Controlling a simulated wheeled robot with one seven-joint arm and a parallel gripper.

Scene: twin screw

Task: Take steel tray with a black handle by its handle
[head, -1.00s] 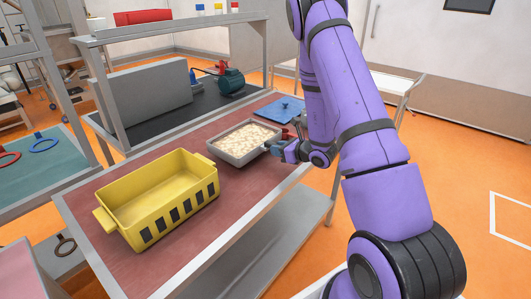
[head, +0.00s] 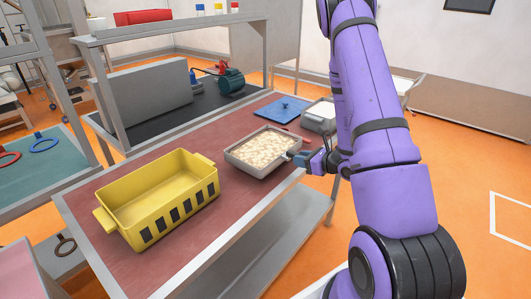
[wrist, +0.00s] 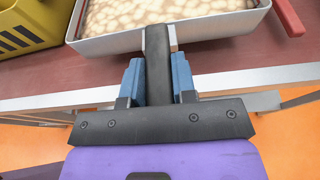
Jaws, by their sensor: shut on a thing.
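The steel tray (head: 240,162) is full of pale, mottled contents and is over the red table top, near its front edge. In the wrist view the tray's near wall (wrist: 110,46) spans the top of the picture. Its black handle (wrist: 157,60) points toward me and runs between my blue fingers. My gripper (wrist: 158,80) is shut on this handle; it also shows in the head view (head: 302,158) at the tray's right side. I cannot tell whether the tray touches the table.
A yellow bin (head: 165,205) with dark slots stands left of the tray. A red bar (wrist: 288,16) lies close to the tray's right side. Red table top is bare between bin and tray.

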